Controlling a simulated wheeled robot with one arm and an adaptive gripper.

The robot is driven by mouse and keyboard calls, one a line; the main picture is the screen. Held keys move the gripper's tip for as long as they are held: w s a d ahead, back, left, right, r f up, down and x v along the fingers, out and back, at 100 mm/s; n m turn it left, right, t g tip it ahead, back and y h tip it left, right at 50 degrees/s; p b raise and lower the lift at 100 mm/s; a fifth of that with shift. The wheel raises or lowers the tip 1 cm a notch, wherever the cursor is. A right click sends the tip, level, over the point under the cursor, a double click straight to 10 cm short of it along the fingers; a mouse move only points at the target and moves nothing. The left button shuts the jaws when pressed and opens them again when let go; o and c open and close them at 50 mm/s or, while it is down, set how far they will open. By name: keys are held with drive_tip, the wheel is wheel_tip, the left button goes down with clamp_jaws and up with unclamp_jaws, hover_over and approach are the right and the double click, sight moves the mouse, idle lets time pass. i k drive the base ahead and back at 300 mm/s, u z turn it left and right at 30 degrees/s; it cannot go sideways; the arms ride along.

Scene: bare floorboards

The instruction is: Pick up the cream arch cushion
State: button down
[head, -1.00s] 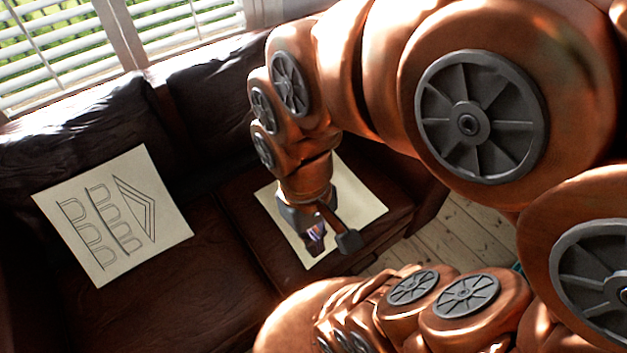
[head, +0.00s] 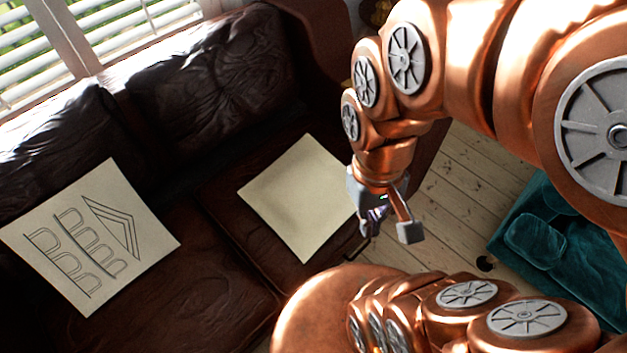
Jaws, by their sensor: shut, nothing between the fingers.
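The cream arch cushion (head: 88,240) lies on the left part of the brown leather sofa, against the backrest. It is square, with dark line drawings of arches and a pointed gable. My gripper (head: 390,236) is well to the right of it, pointing down, shut and empty. It shows in front of the sofa's right end and the floorboards, apart from the arch cushion. Nothing covers the arch cushion.
A plain cream square (head: 298,195) lies on the right seat of the dark brown sofa (head: 215,285), its right corner near my gripper. Bare floorboards (head: 470,185) lie to the right. A teal tufted seat (head: 535,240) stands at the right.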

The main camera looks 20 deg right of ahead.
sight(303, 197)
drive_tip(key=z, duration=1.4)
drive_tip(key=k, duration=1.1)
drive_tip(key=u, duration=1.1)
drive_tip(key=i, duration=0.5)
drive_tip(key=u, duration=0.1)
